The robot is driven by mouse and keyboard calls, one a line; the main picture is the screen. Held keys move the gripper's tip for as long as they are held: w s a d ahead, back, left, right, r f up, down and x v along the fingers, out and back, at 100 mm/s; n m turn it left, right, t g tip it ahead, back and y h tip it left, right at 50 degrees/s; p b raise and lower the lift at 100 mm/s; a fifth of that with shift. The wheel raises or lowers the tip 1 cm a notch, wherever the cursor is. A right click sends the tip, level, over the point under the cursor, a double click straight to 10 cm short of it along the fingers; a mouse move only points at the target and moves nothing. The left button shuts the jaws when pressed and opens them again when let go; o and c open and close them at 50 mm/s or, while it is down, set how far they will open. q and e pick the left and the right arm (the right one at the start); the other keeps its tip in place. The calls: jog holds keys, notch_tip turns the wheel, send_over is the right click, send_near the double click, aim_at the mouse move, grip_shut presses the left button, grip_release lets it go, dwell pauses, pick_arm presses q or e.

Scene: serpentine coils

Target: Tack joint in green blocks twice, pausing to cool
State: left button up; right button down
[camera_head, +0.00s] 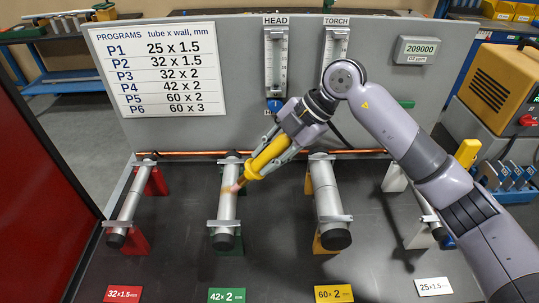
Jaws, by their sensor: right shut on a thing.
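The tube (226,211) in the green blocks (236,243) runs front to back left of centre, with a dark cap at its near end. A brownish-yellow band around its middle looks like the joint. My right gripper (262,166) is shut on a yellow torch (270,153) above and right of this tube. The torch slants down to the left. Its pinkish tip is right at the joint; whether it touches cannot be told. My left gripper is not in view.
Similar tubes lie in red (136,240), yellow (322,247) and white blocks (416,236). A copper pipe (190,153) runs behind them. The back panel carries a program chart (158,70), HEAD (276,60) and TORCH gauges and a display (416,50) reading 209000. The bench front is clear except for size labels.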

jog(key=shift+s+f, duration=0.15)
jog(key=shift+f, duration=0.05)
jog(key=shift+w+d+r+p, duration=0.15)
jog(key=shift+r+p, duration=0.2)
jog(key=shift+r, duration=0.1)
jog(key=shift+w+d+r+p, duration=0.1)
jog(key=shift+r+p, duration=0.25)
jog(key=shift+r, duration=0.1)
jog(key=shift+p+v, duration=1.45)
jog(key=shift+v, duration=1.25)
jog(key=shift+s+f, duration=0.1)
